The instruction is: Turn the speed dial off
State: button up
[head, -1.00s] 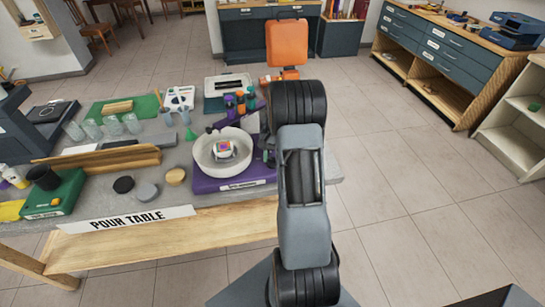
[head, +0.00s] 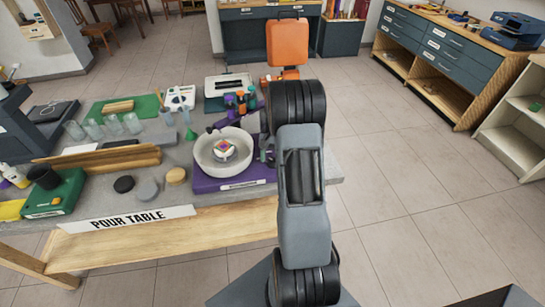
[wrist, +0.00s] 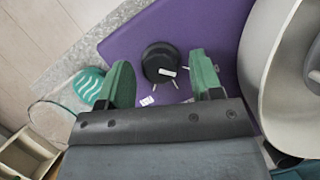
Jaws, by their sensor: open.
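The speed dial (wrist: 160,62) is a round black knob with a white mark, on the purple base (wrist: 205,22) of a machine; small white ticks surround it. My gripper (wrist: 162,80) is open in the wrist view, with one green finger on each side of the dial. The fingers look apart from the knob; I cannot tell their height over it. In the head view the purple base (head: 222,184) carries a white bowl (head: 206,166) with a small colourful block (head: 224,147) in its middle. My arm hides the dial there.
The bowl wall (wrist: 258,70) stands close to the right finger in the wrist view. A teal ribbed object (wrist: 88,85) lies left of the left finger. A wooden bar (head: 100,160) and round discs lie to the left.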

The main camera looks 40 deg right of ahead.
jog(key=v, duration=1.3)
jog(key=shift+d+r, duration=0.2)
jog(key=shift+r, duration=0.1)
jog(key=shift+w, duration=0.15)
jog(key=s+a+r+n+t+h, duration=0.1)
jog(key=s+a+n+t, duration=0.2)
jog(key=s+a, duration=0.5)
jog(key=s+a+r+n+t+h, duration=0.2)
jog(key=s+a+n+t, duration=0.2)
jog(key=a, duration=1.3)
jog(key=shift+s+r+n, duration=0.15)
jog(key=shift+s+n, duration=1.05)
jog(key=shift+s, duration=1.1)
